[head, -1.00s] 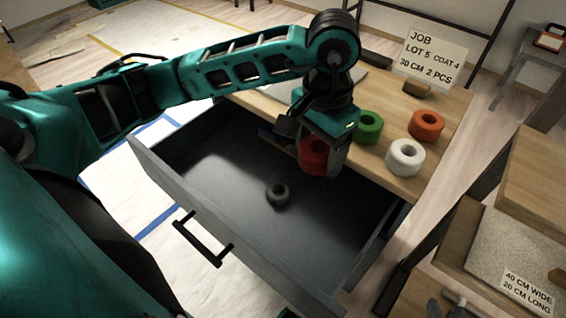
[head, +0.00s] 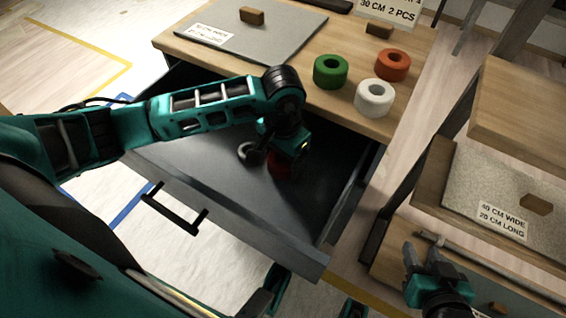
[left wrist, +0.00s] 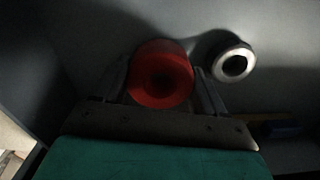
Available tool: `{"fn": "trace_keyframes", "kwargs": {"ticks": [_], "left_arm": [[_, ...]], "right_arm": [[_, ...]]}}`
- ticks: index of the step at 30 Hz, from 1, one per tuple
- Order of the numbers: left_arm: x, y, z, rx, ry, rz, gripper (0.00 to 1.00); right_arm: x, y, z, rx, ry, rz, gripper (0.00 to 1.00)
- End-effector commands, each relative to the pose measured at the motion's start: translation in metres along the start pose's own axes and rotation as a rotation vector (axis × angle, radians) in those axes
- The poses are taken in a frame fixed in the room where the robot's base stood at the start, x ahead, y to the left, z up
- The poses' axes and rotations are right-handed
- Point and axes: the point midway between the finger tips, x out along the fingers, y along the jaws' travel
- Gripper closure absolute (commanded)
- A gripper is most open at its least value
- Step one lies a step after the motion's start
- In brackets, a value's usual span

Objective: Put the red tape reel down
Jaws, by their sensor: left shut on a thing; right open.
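The red tape reel (head: 279,164) is inside the open grey drawer (head: 215,185), mostly hidden behind my left gripper (head: 284,160) in the head view. In the left wrist view the red reel (left wrist: 160,75) sits between the two fingers of my left gripper (left wrist: 163,82), which is shut on it. I cannot tell whether the reel touches the drawer floor. A dark grey reel (head: 248,152) lies in the drawer just left of the gripper; it also shows in the left wrist view (left wrist: 232,62). My right gripper (head: 424,268) is open and empty at the lower right.
Green (head: 330,71), orange (head: 392,64) and white (head: 374,97) reels stand on the wooden table (head: 300,100) behind the drawer. A grey sheet (head: 255,40) lies at the table's left. A bench with a labelled sheet (head: 500,190) stands at right. The drawer's front part is clear.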

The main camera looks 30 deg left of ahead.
Motion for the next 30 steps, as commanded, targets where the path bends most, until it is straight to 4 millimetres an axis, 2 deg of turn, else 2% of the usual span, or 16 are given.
{"fn": "trace_keyframes", "kwargs": {"ticks": [1, 3, 15, 16, 24, 30], "left_arm": [[0.011, 0.001, 0.001, -0.001, -0.002, 0.004, 0.65], [0.019, 0.001, 0.000, -0.001, -0.001, 0.002, 0.65], [0.024, 0.000, 0.000, 0.000, 0.002, 0.000, 0.65], [0.023, 0.000, 0.000, 0.000, 0.002, 0.001, 0.27], [0.022, 0.001, 0.000, 0.000, 0.001, 0.001, 0.02], [0.022, 0.001, 0.000, 0.000, 0.000, 0.001, 0.02]], "right_arm": [[0.002, 0.000, 0.004, 0.000, 0.000, 0.000, 0.58], [0.003, 0.000, 0.005, 0.000, 0.000, 0.001, 0.58], [0.005, 0.001, 0.009, 0.000, -0.001, 0.001, 0.58], [0.005, 0.001, 0.008, 0.000, -0.001, 0.001, 0.58], [0.004, 0.001, 0.007, -0.001, -0.002, 0.001, 0.58], [0.004, 0.002, 0.007, -0.005, -0.003, 0.000, 0.58]]}}
